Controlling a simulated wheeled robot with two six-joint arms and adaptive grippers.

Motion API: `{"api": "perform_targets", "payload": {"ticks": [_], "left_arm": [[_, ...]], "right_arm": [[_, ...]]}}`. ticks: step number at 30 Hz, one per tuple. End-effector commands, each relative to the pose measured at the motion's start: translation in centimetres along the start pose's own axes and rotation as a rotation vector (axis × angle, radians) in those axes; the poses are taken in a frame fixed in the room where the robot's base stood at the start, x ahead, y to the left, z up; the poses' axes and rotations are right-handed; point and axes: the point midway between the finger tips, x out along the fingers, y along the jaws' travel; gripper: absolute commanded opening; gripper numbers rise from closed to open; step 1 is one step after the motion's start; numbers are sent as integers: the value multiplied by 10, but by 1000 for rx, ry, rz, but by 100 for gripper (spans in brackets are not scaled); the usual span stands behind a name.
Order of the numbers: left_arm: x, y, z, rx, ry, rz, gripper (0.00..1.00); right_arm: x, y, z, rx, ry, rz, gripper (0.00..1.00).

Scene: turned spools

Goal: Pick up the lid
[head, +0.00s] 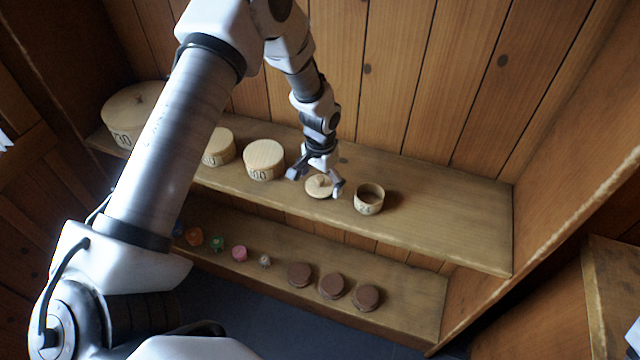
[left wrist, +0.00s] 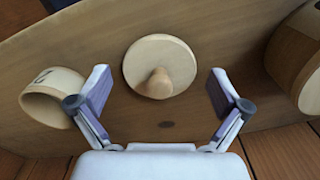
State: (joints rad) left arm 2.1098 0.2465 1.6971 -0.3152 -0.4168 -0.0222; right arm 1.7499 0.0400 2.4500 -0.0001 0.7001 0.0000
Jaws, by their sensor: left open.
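The lid (head: 318,187) is a pale round wooden disc with a knob on top. It lies on the upper shelf (head: 430,220), between a closed round box and a small open round box (head: 369,199). My left gripper (head: 317,187) is open above the lid, with a finger on either side of it. In the left wrist view the lid (left wrist: 160,66) lies beyond the open fingertips of my left gripper (left wrist: 160,88), its knob between them; both fingers are apart from it. The open box (left wrist: 52,98) shows at the left there.
Closed round wooden boxes (head: 264,160) stand left of the lid on the upper shelf, the largest (head: 133,112) at the far left. The lower shelf holds brown discs (head: 332,286) and small coloured spools (head: 239,253). The upper shelf's right end is clear.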

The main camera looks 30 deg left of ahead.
Motion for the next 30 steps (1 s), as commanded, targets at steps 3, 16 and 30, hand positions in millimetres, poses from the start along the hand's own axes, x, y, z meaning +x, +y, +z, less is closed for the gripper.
{"api": "perform_targets", "payload": {"ticks": [3,16,30], "left_arm": [[0,0,0,0,0,0,93],[0,0,0,0,-1,0,54],[-34,0,-1,0,3,1,54]], "right_arm": [[0,0,0,0,0,0,95],[0,0,0,0,0,0,95],[11,0,0,0,0,0,95]]}}
